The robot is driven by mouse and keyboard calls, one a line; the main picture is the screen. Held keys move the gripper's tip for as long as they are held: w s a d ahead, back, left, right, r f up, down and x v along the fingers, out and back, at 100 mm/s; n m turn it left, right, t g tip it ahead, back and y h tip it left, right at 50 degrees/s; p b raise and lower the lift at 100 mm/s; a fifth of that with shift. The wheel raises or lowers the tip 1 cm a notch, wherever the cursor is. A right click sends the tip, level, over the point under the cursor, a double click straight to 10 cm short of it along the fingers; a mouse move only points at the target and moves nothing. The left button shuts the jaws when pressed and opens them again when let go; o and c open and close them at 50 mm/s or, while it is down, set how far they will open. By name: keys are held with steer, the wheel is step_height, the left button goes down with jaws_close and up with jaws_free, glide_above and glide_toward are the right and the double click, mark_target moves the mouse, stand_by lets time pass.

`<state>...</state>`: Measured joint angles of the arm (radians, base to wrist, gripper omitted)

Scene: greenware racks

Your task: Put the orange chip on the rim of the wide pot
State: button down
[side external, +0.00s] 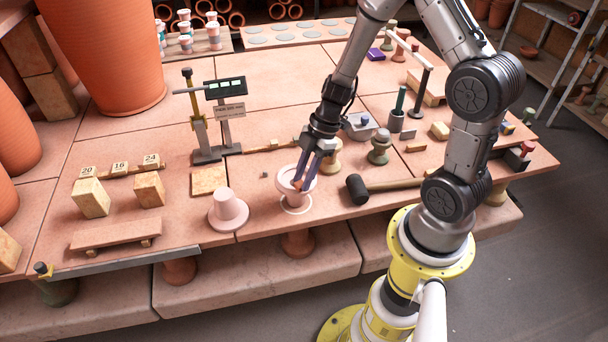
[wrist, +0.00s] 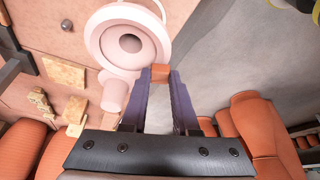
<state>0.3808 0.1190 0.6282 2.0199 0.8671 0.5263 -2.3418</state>
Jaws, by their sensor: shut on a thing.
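The orange chip (wrist: 160,73) is held between the two fingertips of my gripper (wrist: 160,78), which is shut on it. The wide pot (wrist: 97,35) is pale pink with a broad rim and a dark hole in its middle. In the wrist view the chip overlaps the near right edge of its rim. In the side view the pot (side external: 291,199) stands near the table's front edge, and my gripper (side external: 303,184) points down at its rim. I cannot tell whether the chip touches the rim. The fingers hide part of the pot.
A pink pot with a wide flange (side external: 229,208) stands to the left. A mallet (side external: 358,189) lies close on the right. A scale-like stand (side external: 210,153) is behind to the left. Green and tan knobbed pieces (side external: 378,151) stand behind on the right.

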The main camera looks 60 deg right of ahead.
steer(key=shift+f, duration=0.6)
steer(key=c, duration=0.6)
jaws_free()
